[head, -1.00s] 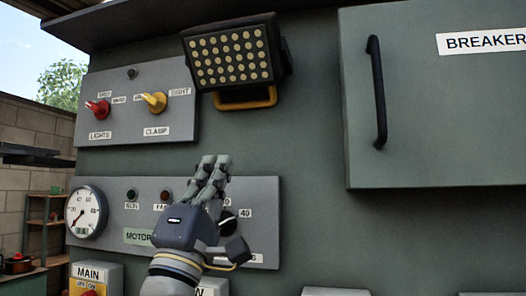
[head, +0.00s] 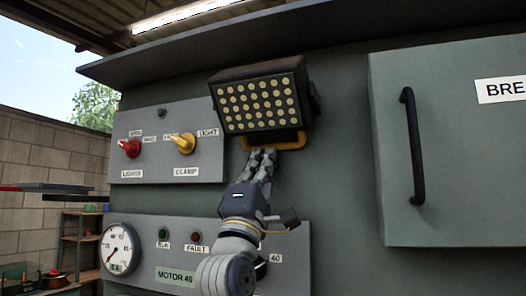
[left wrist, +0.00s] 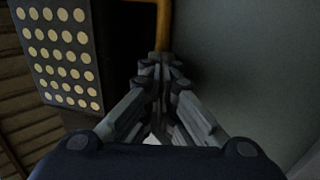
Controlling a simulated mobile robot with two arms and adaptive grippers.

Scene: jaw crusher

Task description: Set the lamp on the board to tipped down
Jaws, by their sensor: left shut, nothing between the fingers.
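The lamp (head: 258,100) is a dark box with rows of pale round LEDs, fixed high on the grey-green board (head: 345,170). Its face looks outward in the head view. A yellow handle (head: 291,143) hangs under its lower edge. My left gripper (head: 263,153) is just below the handle, pointing up, its fingers shut with nothing held. In the left wrist view the lamp (left wrist: 62,50) is at upper left, and the handle (left wrist: 163,22) runs down to the shut fingertips (left wrist: 163,60). I cannot tell whether they touch it. My right gripper is not in view.
A panel with a red knob (head: 129,148) and a yellow knob (head: 183,143) is left of the lamp. A gauge (head: 119,250) and the motor panel (head: 290,240) are below. A cabinet door with a black handle (head: 412,145) is at right. Bare board lies between lamp and door.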

